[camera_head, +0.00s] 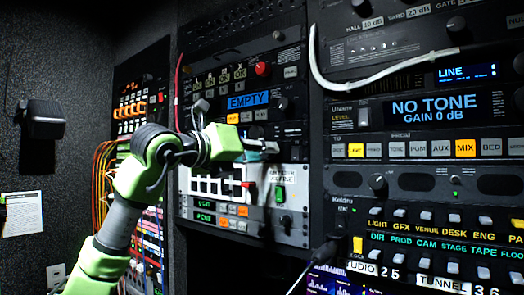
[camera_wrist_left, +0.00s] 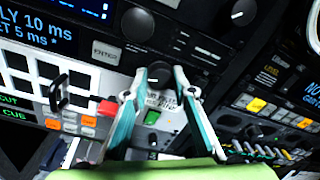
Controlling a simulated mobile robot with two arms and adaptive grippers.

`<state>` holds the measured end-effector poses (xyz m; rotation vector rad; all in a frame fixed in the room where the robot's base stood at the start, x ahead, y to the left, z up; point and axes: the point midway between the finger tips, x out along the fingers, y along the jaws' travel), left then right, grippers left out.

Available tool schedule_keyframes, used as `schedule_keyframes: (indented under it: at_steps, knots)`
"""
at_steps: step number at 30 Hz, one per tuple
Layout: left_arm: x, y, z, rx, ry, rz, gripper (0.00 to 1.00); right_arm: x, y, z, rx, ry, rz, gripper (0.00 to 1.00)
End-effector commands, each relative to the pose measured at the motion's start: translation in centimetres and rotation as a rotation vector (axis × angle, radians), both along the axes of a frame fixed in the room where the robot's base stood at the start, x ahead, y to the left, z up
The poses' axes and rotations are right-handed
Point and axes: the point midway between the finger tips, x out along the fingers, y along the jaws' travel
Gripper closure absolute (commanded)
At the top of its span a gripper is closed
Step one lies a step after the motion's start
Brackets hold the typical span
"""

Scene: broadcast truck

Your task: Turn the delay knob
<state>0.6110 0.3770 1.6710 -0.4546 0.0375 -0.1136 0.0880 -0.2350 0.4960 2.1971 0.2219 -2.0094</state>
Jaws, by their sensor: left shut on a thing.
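My left gripper (camera_head: 262,147) reaches in from the left to the middle rack, at the unit below the EMPTY display. In the left wrist view, its two teal fingers (camera_wrist_left: 158,84) are closed around a black knob (camera_wrist_left: 159,71), with a tip on either side of it. The knob lies in line with the ENTER button (camera_wrist_left: 105,52) and a display (camera_wrist_left: 30,36) reading "LY 10 ms" and "ET 5 ms", so it appears to be the delay knob. In the head view the gripper hides this knob and display. My right gripper is in neither view.
Another black knob (camera_wrist_left: 138,24) sits just above the held one, and a larger knob (camera_wrist_left: 243,12) is at the upper right. A white cable (camera_head: 380,75) crosses the right rack.

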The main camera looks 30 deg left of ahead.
Motion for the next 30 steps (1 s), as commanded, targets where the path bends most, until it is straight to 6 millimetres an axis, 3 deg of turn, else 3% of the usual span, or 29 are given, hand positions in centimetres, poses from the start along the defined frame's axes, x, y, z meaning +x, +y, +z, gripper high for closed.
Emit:
schedule_keyframes:
  at_steps: [18, 30]
  knots:
    - [0.0, 0.1, 0.2, 0.555, -0.043, 0.0, 0.98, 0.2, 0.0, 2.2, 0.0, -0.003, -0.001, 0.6]
    - [0.0, 0.1, 0.1, 0.748, -0.058, 0.0, 0.98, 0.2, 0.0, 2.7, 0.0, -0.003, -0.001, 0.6]
